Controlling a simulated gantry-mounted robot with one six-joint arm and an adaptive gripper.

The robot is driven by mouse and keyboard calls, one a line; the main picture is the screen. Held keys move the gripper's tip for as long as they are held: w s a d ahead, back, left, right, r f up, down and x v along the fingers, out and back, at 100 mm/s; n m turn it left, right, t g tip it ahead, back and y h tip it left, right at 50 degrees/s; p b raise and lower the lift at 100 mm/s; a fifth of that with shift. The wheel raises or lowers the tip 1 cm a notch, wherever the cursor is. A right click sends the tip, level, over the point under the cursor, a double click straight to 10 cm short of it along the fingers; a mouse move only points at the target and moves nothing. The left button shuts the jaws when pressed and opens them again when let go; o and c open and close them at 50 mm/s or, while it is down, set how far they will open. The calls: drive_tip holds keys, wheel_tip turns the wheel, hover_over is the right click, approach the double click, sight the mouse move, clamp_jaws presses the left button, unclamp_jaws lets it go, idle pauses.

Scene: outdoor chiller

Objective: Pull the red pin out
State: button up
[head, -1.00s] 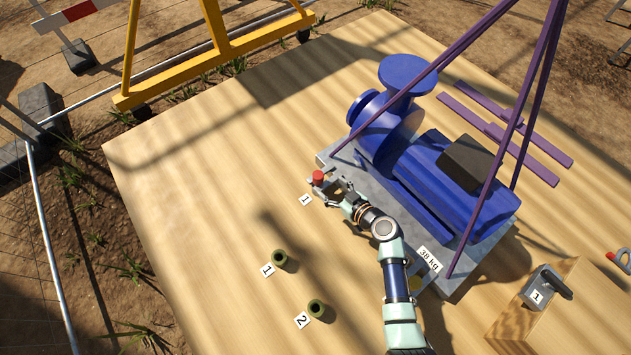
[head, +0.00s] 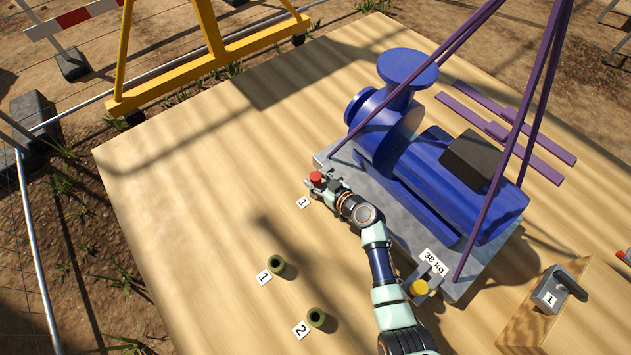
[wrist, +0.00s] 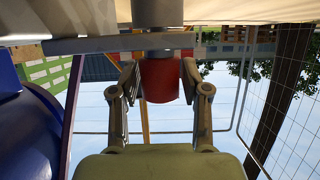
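The red pin (head: 316,177) stands at the near left corner of the grey base plate (head: 462,286) under the blue pump, beside a label "1". Its red head (wrist: 160,80) hangs below a grey plate edge in the upside-down wrist view. My gripper (head: 316,182) reaches in low from the right. In the wrist view, the two fingers of my gripper (wrist: 160,86) lie one on each side of the red head, close against it. The pin's shaft is mostly hidden by the plate and a grey collar.
A yellow pin (head: 419,288) stands at the plate's near right corner. Two green holders (head: 277,265) stand on the wooden deck, left of my arm. Purple sling legs (head: 515,140) rise above the pump (head: 440,180). A wooden block (head: 538,318) with a grey clamp stands at right.

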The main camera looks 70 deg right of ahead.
clamp_jaws()
drive_tip(key=shift+r+p, duration=0.35)
drive_tip(key=shift+r, duration=0.3)
drive_tip(key=shift+r+p, duration=2.75)
drive_tip(key=shift+r, duration=0.9)
drive_tip(key=shift+c, duration=1.1)
unclamp_jaws()
clamp_jaws()
